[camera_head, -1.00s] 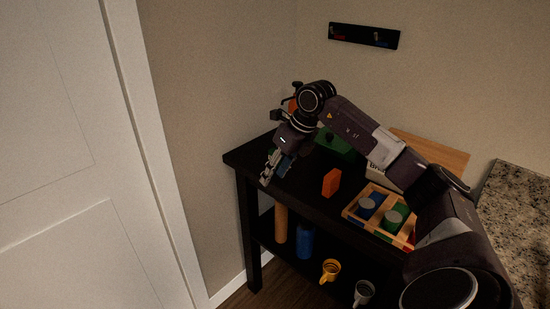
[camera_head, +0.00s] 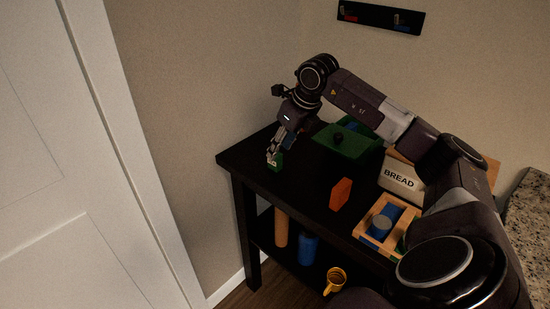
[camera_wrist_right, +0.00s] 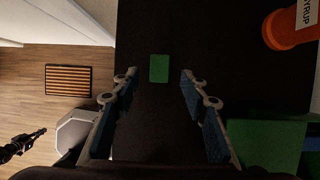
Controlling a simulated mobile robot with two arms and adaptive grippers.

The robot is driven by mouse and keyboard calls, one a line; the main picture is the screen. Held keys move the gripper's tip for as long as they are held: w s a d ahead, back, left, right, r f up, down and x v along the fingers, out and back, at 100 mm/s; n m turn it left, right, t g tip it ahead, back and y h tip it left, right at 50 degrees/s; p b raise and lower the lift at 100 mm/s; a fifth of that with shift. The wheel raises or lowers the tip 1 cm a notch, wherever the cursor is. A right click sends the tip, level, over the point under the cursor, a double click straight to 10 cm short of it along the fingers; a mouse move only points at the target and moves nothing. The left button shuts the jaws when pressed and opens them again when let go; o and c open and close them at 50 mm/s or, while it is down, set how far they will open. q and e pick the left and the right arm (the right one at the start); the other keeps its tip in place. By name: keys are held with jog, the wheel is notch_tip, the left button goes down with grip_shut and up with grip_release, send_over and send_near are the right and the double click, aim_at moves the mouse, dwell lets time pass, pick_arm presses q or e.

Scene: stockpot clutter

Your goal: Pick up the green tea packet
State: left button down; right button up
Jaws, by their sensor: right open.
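The green tea packet (camera_head: 277,161) is a small green block near the left end of the dark table, partly hidden by my fingertips in the head view. In the right wrist view the packet (camera_wrist_right: 159,68) shows as a flat green rectangle, just beyond the fingertips and between their lines. My right gripper (camera_head: 272,154) points down at it from above. In the wrist view its fingers (camera_wrist_right: 157,82) are wide apart with nothing between them. A dark jointed thing (camera_wrist_right: 22,144) at the wrist view's left edge may be my left gripper; its jaws are unclear.
An orange syrup container (camera_wrist_right: 285,29) shows in the wrist view. The table around the packet is clear.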

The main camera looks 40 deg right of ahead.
aim_at(275, 161)
jog(key=p+x, duration=0.1)
jog(key=x, duration=0.3)
jog(key=shift+w+a+r, duration=0.1)
jog(key=shift+a, duration=0.05)
jog(key=shift+w+f, duration=0.25)
jog(key=shift+f, duration=0.3)
jog(key=c, duration=0.9)
pick_arm(q)
jog(key=shift+s+a+r, duration=0.1)
jog(key=shift+s+r, duration=0.1)
jog(key=shift+r, duration=0.6)
pick_arm(e)
jog(key=shift+r, duration=0.1)
jog(key=shift+c, duration=0.8)
